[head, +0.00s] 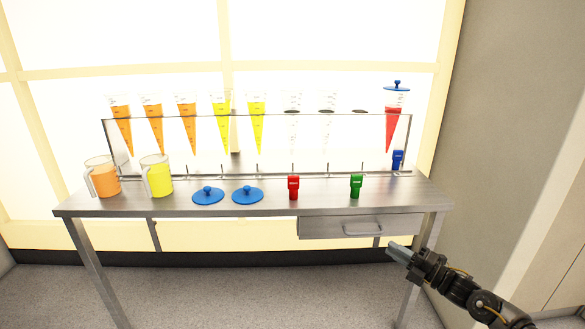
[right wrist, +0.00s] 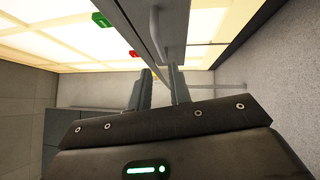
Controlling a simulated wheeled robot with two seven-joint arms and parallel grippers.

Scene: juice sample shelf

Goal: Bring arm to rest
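My right arm (head: 465,291) reaches in from the lower right in the head view. Its gripper (head: 396,249) is in the air in front of the table's right end, below the tabletop and just right of the drawer handle (head: 362,229). In the right wrist view, the two fingers of my right gripper (right wrist: 157,88) stand apart with nothing between them, so it is open and empty. My left gripper does not show in either view.
A metal table (head: 270,200) carries a rack (head: 258,116) of cone-shaped vessels, an orange jug (head: 106,180), a yellow jug (head: 160,179), blue lids (head: 208,197) and red (head: 293,188) and green (head: 356,186) items. A grey wall (head: 515,110) stands at right.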

